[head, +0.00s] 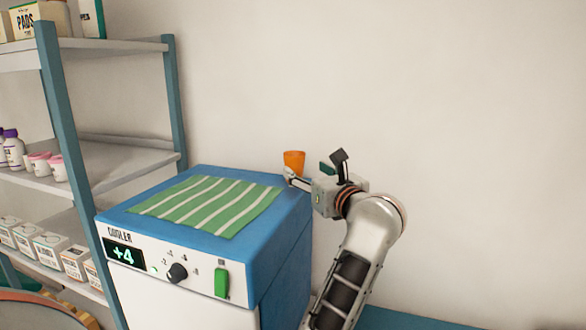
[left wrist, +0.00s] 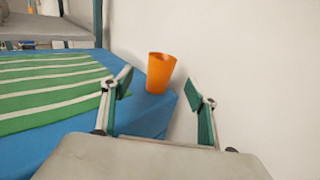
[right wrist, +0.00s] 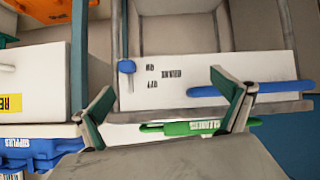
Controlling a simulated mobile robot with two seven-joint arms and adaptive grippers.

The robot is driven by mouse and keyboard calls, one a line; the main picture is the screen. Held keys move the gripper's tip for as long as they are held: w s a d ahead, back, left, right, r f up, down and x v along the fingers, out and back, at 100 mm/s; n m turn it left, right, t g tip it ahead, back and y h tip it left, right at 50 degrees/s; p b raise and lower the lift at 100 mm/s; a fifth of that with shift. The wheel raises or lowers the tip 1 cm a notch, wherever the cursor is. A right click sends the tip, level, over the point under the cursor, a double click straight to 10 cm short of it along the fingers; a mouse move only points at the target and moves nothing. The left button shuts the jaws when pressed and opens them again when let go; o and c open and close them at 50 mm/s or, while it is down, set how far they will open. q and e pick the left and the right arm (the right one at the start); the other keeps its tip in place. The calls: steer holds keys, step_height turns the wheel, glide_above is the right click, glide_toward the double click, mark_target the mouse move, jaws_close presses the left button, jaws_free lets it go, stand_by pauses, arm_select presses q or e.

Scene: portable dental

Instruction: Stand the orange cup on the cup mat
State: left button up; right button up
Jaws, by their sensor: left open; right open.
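The orange cup (head: 294,161) stands upright at the back right corner of the blue cooler top. It also shows in the left wrist view (left wrist: 160,74), centred between the fingers and a little beyond them. The green-and-white striped mat (head: 208,203) lies flat on the cooler top, to the left of the cup, with nothing on it. My left gripper (head: 290,176) is open and empty at the right edge of the cooler, just in front of the cup; its fingers partly hide the cup's base. My right gripper (right wrist: 162,88) is open and empty, and is out of the head view.
The cooler (head: 205,268) has a blue top and a white front with a knob. A shelf rack (head: 100,160) with bottles and boxes stands at the left. A plain wall is close behind. The right wrist view shows a white labelled panel (right wrist: 200,80) and blue handles.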

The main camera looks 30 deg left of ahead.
mark_target(298, 163)
arm_select(q)
steer(key=shift+w+a+r, duration=0.1)
steer(key=shift+w+a, duration=0.15)
steer(key=shift+a, duration=0.15)
steer(key=p+x, duration=0.2)
steer(key=x, duration=0.4)
steer(key=shift+w+a, duration=0.15)
steer(key=shift+w, duration=0.1)
steer(key=c, duration=0.8)
steer(key=shift+c, duration=0.8)
arm_select(e)
steer(key=shift+s+d+f+g+h, duration=0.2)
steer(key=shift+s+d+f, duration=0.15)
steer(key=shift+d, duration=0.2)
steer(key=shift+s+d+f+g+h, duration=0.1)
steer(key=shift+s+d+f+h, duration=0.1)
steer(key=shift+s+d, duration=0.25)
steer(key=shift+w, duration=0.1)
